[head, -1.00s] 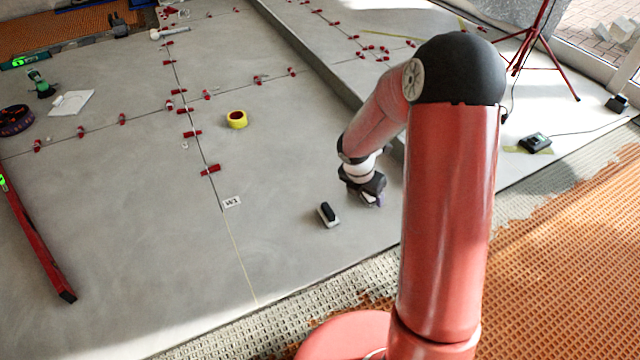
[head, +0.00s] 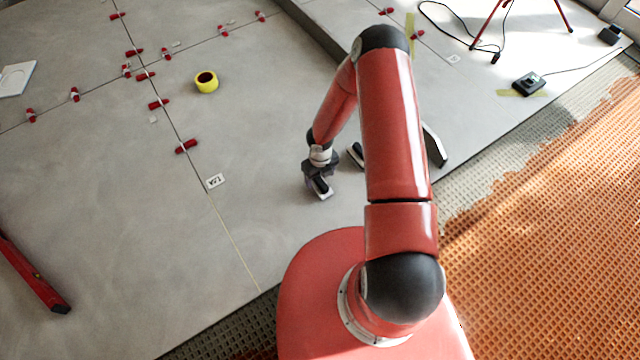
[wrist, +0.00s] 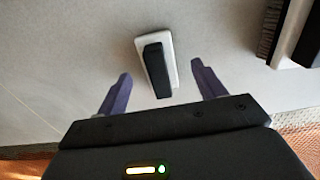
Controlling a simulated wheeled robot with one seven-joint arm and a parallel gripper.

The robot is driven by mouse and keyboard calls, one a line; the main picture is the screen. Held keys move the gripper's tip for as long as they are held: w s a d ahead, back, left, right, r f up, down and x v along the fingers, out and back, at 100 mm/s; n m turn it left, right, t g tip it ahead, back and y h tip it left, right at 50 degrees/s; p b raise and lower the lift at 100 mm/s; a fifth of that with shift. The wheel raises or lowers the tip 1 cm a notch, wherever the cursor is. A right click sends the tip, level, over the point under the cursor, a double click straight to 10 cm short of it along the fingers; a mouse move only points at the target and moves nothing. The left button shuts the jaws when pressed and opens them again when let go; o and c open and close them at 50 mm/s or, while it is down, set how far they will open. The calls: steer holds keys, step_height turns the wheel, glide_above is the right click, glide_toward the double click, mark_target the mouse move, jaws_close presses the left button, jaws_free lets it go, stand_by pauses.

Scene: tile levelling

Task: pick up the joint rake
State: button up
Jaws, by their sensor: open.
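A small white block with a black grip lies on the grey floor. It appears to be the joint rake (head: 326,194), and the wrist view shows it ahead between the fingers (wrist: 157,62). My gripper (wrist: 161,70) is open and empty, with its two purple fingers on either side of the block's line. In the head view my gripper (head: 314,181) is low over the block and hides part of it. Whether the fingers touch it cannot be told.
A brush-like tool with dark bristles (wrist: 268,30) lies to the right; the head view shows a black-and-white tool (head: 355,154), partly hidden by my arm. A yellow tape roll (head: 206,82), red levelling clips (head: 187,146) and a label (head: 215,181) lie left. A raised floor edge (head: 316,33) runs behind.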

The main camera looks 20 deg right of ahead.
mark_target(320, 180)
steer(key=f, duration=0.4)
steer(key=shift+s+a+f+b, duration=0.1)
steer(key=shift+s+f+b, duration=0.1)
steer(key=shift+b, duration=0.15)
steer(key=shift+r, duration=0.15)
steer(key=c, duration=1.1)
steer(key=shift+r, duration=0.1)
